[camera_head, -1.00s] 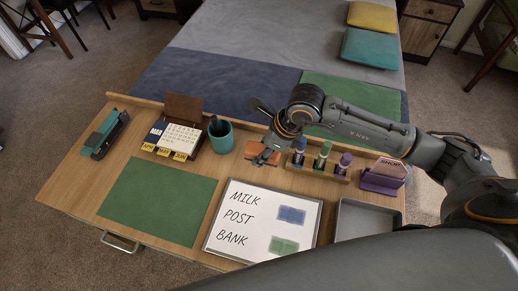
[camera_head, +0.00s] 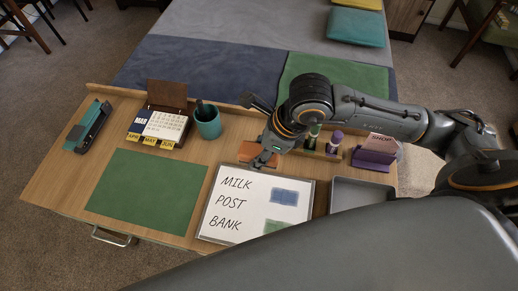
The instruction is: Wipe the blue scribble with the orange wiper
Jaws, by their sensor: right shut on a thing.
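The whiteboard (camera_head: 212,225) lies on the desk with MILK, POST and BANK written on it. The blue scribble (camera_head: 285,197) is a rectangular patch on the right of the board. A green scribble (camera_head: 281,225) is below it, partly cut off by my arm. My right gripper (camera_head: 264,160) is shut on the orange wiper (camera_head: 250,151), just behind the board's far edge. The gripper partly covers the wiper; I cannot tell whether it touches the desk. My left gripper is not in view.
A grey tray (camera_head: 352,181) is right of the board. A pen stand with markers (camera_head: 334,142) and a purple card holder (camera_head: 373,159) stand behind it. A teal cup (camera_head: 207,124), a calendar (camera_head: 164,127) and a green blotter (camera_head: 150,192) are to the left.

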